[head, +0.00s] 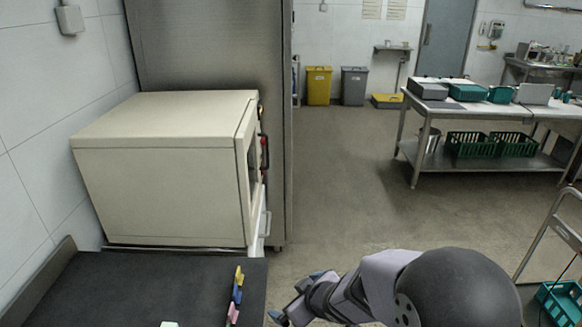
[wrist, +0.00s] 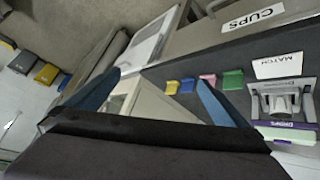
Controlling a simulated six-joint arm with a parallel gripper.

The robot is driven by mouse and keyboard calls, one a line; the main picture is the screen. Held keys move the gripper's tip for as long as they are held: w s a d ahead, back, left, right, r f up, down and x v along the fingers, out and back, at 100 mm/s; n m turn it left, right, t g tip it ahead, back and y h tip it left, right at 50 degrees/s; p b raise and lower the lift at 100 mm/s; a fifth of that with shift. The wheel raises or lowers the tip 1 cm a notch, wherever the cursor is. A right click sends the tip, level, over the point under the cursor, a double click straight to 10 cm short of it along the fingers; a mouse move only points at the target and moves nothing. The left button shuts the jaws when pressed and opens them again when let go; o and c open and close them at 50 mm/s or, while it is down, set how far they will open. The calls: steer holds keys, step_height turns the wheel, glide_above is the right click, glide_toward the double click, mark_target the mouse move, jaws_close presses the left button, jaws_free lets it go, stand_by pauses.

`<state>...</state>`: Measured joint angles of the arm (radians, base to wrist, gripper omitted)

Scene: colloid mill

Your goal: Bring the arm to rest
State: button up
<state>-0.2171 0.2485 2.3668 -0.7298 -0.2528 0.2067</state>
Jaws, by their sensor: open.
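My gripper (wrist: 158,98) shows in the wrist view with its two blue fingers spread apart and nothing visible between them. In the head view my gripper (head: 277,318) is at the bottom centre, just right of the dark worktop (head: 130,295), with my arm reaching in from the lower right. It appears clear of the worktop, over the floor side. Its fingertips are partly cut off by the frame's lower edge there.
Coloured clips or blocks (head: 236,295) line the worktop's right edge. A cream cabinet (head: 160,165) stands behind it. A steel table (head: 470,108) stands far right. Open floor (head: 350,190) lies between.

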steer(key=s+d+m+g+h, duration=0.2)
steer(key=s+d+m+h, duration=0.25)
steer(key=d, duration=0.55)
steer(key=s+d+m+g, duration=0.2)
steer(key=s, duration=0.6)
steer(key=s+d+m+g, duration=0.1)
steer(key=s+m+g, duration=0.1)
steer(key=s, duration=0.7)
steer(key=shift+d+f+g+y, duration=0.2)
steer(key=shift+d+g+y, duration=0.2)
steer(key=shift+g, duration=0.3)
steer(key=shift+w+m, duration=0.1)
steer(key=shift+m, duration=0.15)
steer(key=shift+c, duration=0.6)
